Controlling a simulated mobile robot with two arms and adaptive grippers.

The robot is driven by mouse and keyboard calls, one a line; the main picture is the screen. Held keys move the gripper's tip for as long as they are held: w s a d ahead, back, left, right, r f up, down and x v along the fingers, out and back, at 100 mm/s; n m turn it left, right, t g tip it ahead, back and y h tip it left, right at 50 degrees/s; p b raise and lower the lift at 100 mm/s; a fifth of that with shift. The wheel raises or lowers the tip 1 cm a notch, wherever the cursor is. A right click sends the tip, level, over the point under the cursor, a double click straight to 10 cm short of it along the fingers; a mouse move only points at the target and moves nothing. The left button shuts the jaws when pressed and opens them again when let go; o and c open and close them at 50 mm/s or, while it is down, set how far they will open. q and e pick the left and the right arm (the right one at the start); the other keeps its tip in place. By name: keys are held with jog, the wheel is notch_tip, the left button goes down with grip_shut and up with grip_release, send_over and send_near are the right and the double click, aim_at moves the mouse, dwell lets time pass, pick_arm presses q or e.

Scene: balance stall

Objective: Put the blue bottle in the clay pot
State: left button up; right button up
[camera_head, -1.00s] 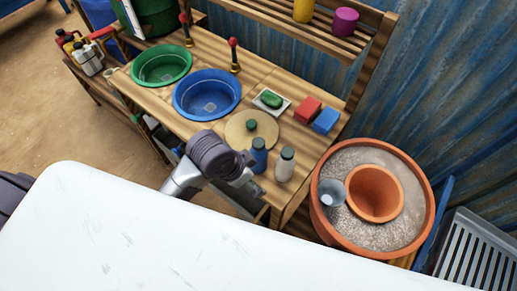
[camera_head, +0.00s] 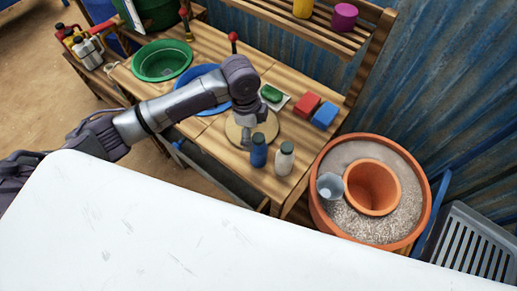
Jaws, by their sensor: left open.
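The blue bottle (camera_head: 258,152) with a dark green cap stands upright near the front edge of the wooden table, beside a round wooden board. My left gripper (camera_head: 246,138) is open and points down over the board, just to the upper left of the blue bottle. Its fingertips are small here, and I cannot tell whether they touch anything. The orange clay pot (camera_head: 371,190) sits at the right, set in grey sand inside a larger clay tub (camera_head: 318,222); its visible inside looks empty. My right gripper does not show.
A white bottle (camera_head: 285,160) stands close to the right of the blue one. A grey metal cup (camera_head: 330,186) sits in the sand by the pot. Red (camera_head: 307,104) and blue (camera_head: 324,117) blocks, a green soap (camera_head: 271,94) and basins are on the table. A white surface (camera_head: 200,225) fills the front.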

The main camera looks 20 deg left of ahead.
aim_at(254, 136)
pick_arm(q)
jog(key=f, duration=0.3)
jog(key=shift+d, duration=0.2)
jog(key=f+p, duration=0.1)
jog(key=f, duration=0.1)
jog(key=d+f+p, duration=0.1)
jog(key=f, duration=0.2)
jog(key=shift+w, duration=0.1)
jog(key=shift+f, duration=0.2)
jog(key=c, duration=1.5)
jog(key=shift+r, duration=0.15)
jog(key=shift+c, duration=0.8)
